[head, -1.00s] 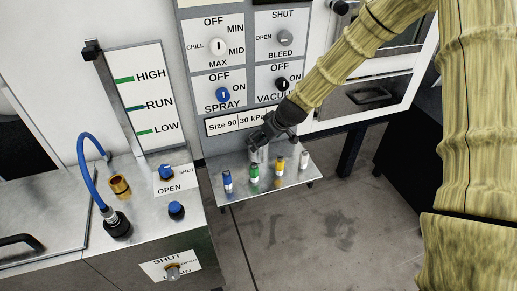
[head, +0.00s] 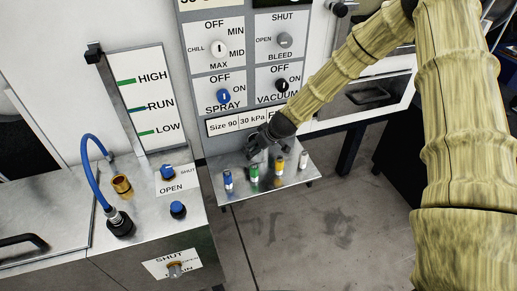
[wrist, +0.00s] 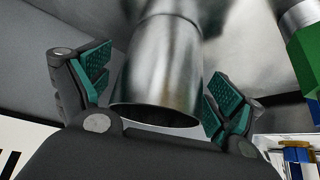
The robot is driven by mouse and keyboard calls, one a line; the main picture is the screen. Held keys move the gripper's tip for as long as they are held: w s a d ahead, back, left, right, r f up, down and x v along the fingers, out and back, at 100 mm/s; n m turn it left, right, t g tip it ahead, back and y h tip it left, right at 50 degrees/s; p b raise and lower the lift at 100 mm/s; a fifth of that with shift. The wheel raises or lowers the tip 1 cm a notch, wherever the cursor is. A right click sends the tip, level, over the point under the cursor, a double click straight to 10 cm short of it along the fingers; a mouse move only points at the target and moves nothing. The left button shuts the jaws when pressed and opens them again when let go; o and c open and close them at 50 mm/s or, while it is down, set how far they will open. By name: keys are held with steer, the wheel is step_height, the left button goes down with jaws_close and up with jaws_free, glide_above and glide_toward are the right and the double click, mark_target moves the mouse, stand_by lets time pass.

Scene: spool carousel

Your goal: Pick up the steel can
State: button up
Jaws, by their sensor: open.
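The steel can (wrist: 163,65) is a shiny grey cylinder in the middle of the wrist view, its near rim dark and round. My gripper (wrist: 155,88) is open, with one teal-padded finger on each side of the can. A gap shows between the can and the left pad; the right pad is close to the can, and I cannot tell if it touches. In the head view my gripper (head: 259,148) is low over the metal shelf (head: 238,193), and it and the arm mostly hide the can.
On the shelf stand a blue-banded vial (head: 228,181), a green one (head: 254,174), a yellow one (head: 279,165) and a white one (head: 303,160), close to my gripper. The control panel (head: 245,60) rises behind. A steel bench (head: 140,215) with a blue hose is at left.

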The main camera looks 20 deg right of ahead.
steer(key=c, duration=1.2)
steer(key=shift+o, duration=0.2)
steer(key=shift+r, duration=0.1)
